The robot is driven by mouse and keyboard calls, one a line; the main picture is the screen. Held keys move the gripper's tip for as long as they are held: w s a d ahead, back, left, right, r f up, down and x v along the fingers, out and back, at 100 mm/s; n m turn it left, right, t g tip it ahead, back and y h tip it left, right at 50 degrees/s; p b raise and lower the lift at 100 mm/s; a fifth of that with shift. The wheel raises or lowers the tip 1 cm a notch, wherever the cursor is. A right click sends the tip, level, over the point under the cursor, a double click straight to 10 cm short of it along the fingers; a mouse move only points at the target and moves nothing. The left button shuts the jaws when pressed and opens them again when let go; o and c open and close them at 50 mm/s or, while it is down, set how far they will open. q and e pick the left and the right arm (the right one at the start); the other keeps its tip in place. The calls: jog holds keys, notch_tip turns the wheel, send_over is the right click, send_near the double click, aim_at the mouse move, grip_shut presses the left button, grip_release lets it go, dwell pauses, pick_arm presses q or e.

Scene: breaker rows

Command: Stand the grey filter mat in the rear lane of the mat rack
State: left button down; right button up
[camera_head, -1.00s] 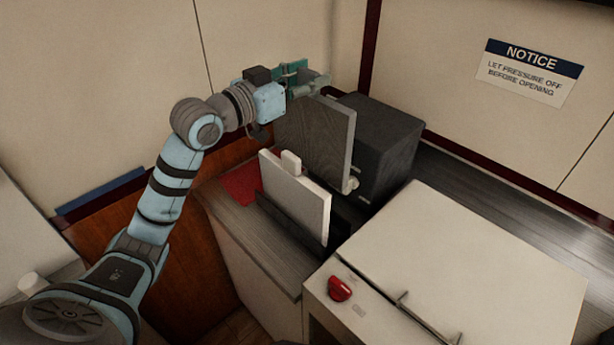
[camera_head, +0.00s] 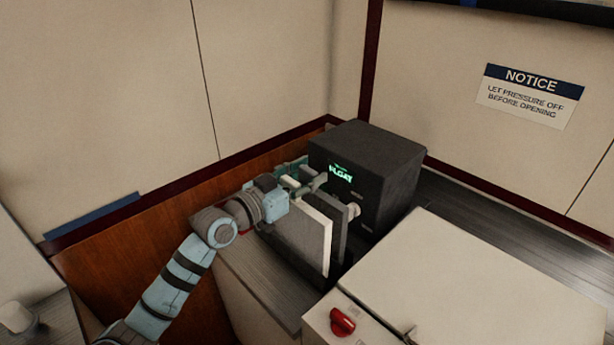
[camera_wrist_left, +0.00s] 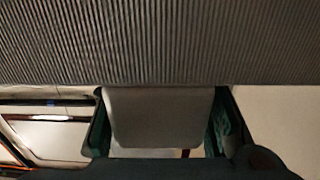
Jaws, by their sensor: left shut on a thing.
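My left gripper (camera_head: 303,178) is shut on the top tab of the grey filter mat (camera_head: 341,225). The mat is upright, directly behind a white mat (camera_head: 303,238), with only a strip of it showing past the white mat's right edge. In the left wrist view the grey mat's ribbed face (camera_wrist_left: 160,42) fills the top, and its pale tab (camera_wrist_left: 158,115) sits between the green fingers. The mat rack is mostly hidden by the mats; I cannot tell whether the grey mat's bottom edge is seated in the rear lane. My right gripper is not in view.
A black box (camera_head: 385,170) with a green lit display stands close behind the grey mat. A cream cabinet (camera_head: 470,285) with a red knob (camera_head: 342,321) is at the front right. The grey worktop (camera_head: 262,275) is bare left of the white mat.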

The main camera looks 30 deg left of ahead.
aim_at(287, 186)
pick_arm(q)
jog(key=c, duration=1)
grip_release()
jog(key=shift+f, duration=0.1)
jog(key=shift+o, duration=0.2)
jog(key=shift+s+r, duration=0.1)
jog(key=shift+r, duration=0.1)
jog(key=p+v, duration=0.1)
jog(key=v, duration=0.4)
jog(key=shift+p, duration=0.3)
jog(key=p+v, duration=0.6)
jog(key=shift+r+p, duration=0.3)
jog(key=shift+p, duration=0.05)
jog(key=shift+s+a+f, duration=0.15)
jog(key=shift+s+f, duration=0.2)
jog(key=shift+s, duration=0.05)
